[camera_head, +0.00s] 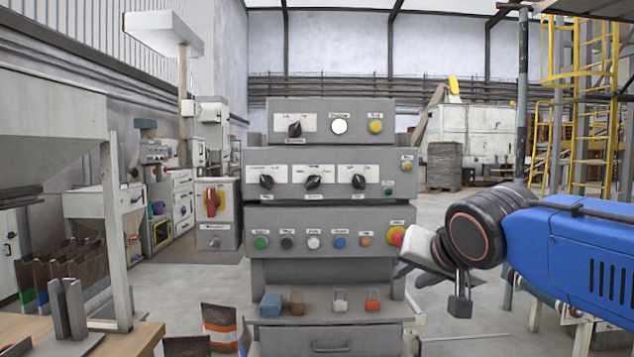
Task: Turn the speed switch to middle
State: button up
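The grey control console stands in the middle of the view with several black rotary switches. One is a knob (295,129) at the left of the top panel. The middle panel has a left knob (267,182), a centre knob (313,182) and a right knob (359,182), each below a white scale plate. The labels are too small to read, so I cannot tell which is the speed switch or its exact setting. My gripper (432,282) is right of the console's lower panel, apart from the knobs. Its fingers are seen at an angle, and their opening is unclear.
The lower panel has several push buttons and a red knob (397,237) close to my gripper. Small coloured blocks and padlocks lie on the console's shelf (335,309). A wooden table (135,338) is at lower left. Space before the upper panels looks clear.

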aim_at(315, 181)
jog(key=w+a+r+m+t+y, duration=0.15)
jog(key=w+a+r, duration=0.35)
jog(key=r, duration=0.5)
jog(key=w+a+r+m+t+y, duration=0.1)
jog(key=w+a+r+t+y, duration=0.15)
jog(key=a+r, duration=0.6)
jog(key=shift+h, duration=0.3)
jog(key=x, duration=0.5)
jog(key=r+x, duration=0.1)
jog(key=x, duration=0.5)
jog(key=d+x, duration=0.1)
jog(key=x, duration=0.5)
jog(key=shift+w+d+r, duration=0.1)
jog(key=shift+w+r, duration=0.1)
jog(key=shift+w, duration=0.4)
jog(key=shift+c, duration=0.2)
grip_shut()
